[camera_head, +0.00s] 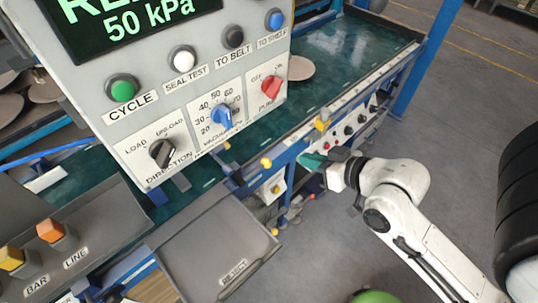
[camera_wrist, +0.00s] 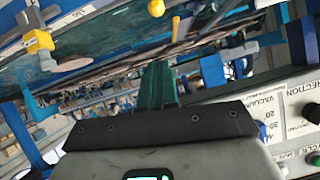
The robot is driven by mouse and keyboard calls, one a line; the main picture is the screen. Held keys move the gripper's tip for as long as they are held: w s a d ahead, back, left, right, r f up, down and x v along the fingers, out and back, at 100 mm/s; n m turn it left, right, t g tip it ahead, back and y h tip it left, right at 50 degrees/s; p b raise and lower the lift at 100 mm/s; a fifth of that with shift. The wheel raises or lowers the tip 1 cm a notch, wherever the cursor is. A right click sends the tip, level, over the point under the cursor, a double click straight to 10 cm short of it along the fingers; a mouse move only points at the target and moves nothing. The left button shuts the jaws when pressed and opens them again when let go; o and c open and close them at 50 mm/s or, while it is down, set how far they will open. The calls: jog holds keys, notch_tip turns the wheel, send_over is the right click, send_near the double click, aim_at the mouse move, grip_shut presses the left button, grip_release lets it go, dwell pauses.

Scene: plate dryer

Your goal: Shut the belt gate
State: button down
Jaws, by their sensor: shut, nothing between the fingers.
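The green belt (camera_head: 345,45) runs from upper right down behind the control panel. Along its near rail are a yellow knob (camera_head: 266,162) and a yellow block (camera_head: 322,122); I cannot tell for sure which part is the belt gate. The wrist view shows a yellow block (camera_wrist: 38,40) and a yellow ball knob (camera_wrist: 156,8) beside the belt (camera_wrist: 90,45). My gripper (camera_head: 312,160) is at the near side of the rail, just right of the yellow knob and apart from it. Its green fingers (camera_wrist: 157,85) are shut and empty.
The control panel (camera_head: 135,140) with buttons and dials fills the upper left. A grey reject tray (camera_head: 215,245) lies at the bottom. A round plate (camera_head: 298,68) sits on the belt. A blue post (camera_head: 425,60) stands at right.

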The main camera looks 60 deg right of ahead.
jog(key=s+f+x, duration=0.1)
jog(key=f+x, duration=0.1)
jog(key=x, duration=1)
jog(key=shift+w+a+f+p, duration=0.3)
jog(key=shift+f+p, duration=0.1)
jog(key=shift+f, duration=0.1)
